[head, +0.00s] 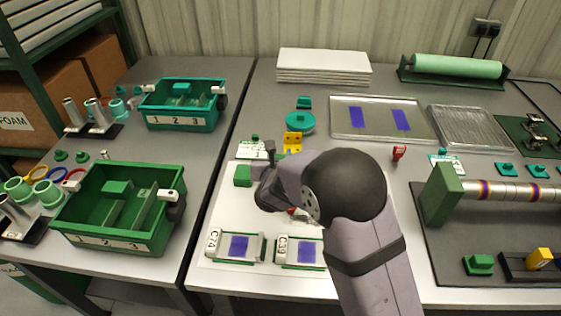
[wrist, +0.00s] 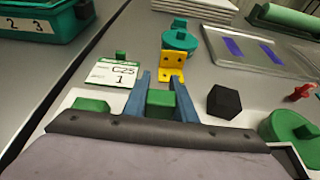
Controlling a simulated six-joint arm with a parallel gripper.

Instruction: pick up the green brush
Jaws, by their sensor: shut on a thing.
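My gripper (wrist: 160,98) is shut on a green block-shaped piece, the green brush (wrist: 160,98), which shows between its two blue fingers in the wrist view. Only part of the brush shows; its lower side is hidden, and I cannot tell whether it touches the table. In the head view my arm hides most of the gripper and the brush. The fingers are just in front of a yellow bracket (wrist: 173,65) and to the right of a card marked C25 (wrist: 113,73).
A black hexagonal block (wrist: 222,101) and a green round piece (wrist: 290,131) are right of the fingers. A teal round piece (head: 300,122) is behind the bracket. Framed cards (head: 234,246) lie in front. Green (head: 113,208) and teal (head: 182,104) bins stand left. A metal tray (head: 381,121) lies behind right.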

